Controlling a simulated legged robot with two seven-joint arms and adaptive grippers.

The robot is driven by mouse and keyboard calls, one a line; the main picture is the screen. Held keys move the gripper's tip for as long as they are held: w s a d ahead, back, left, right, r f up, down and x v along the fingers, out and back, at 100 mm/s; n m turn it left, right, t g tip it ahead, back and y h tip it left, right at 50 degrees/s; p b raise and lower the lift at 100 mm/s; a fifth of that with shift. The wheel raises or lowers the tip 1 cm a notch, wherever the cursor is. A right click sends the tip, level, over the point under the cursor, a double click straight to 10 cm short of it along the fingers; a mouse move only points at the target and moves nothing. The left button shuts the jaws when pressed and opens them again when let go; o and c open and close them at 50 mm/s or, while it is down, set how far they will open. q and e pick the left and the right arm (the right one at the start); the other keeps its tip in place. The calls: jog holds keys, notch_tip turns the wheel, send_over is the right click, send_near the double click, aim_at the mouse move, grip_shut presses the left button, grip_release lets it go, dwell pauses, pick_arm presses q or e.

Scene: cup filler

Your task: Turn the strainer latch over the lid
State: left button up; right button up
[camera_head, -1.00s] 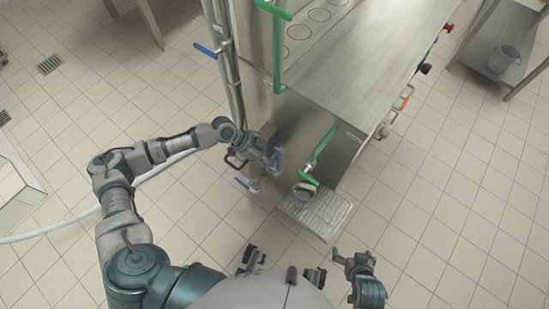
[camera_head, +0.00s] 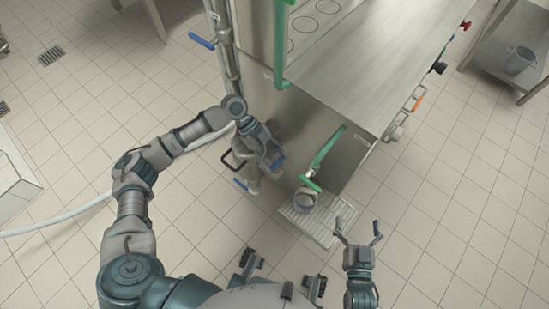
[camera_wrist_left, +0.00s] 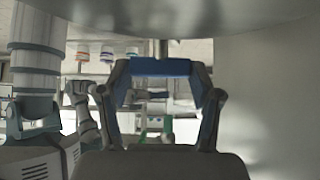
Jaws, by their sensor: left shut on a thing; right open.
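The strainer (camera_head: 253,172) is a grey metal body on the pipework beside the machine's left end. A dark loop handle (camera_head: 231,160) sticks out on its left. My left gripper (camera_head: 276,161) is at the strainer's upper right side, its blue-padded fingers brought together. In the left wrist view, the left gripper (camera_wrist_left: 160,68) shows its blue fingertips under a large pale rounded surface, with a thin grey pin (camera_wrist_left: 160,48) just beyond them. It appears shut on the strainer latch, largely hidden by the fingers. My right gripper (camera_head: 358,236) is open and empty, right of the drip tray.
A blue valve lever (camera_head: 201,41) is on the pipe above. A white hose (camera_head: 75,211) lies on the floor at left.

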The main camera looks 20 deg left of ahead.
pick_arm(q)
jog(key=shift+w+r, duration=0.15)
jog(key=o, duration=1.1)
jog(key=shift+o, duration=0.2)
jog(key=shift+a, duration=0.1)
jog(key=v, duration=1.1)
jog(key=shift+w+a+r, duration=0.2)
jog(key=shift+a, duration=0.1)
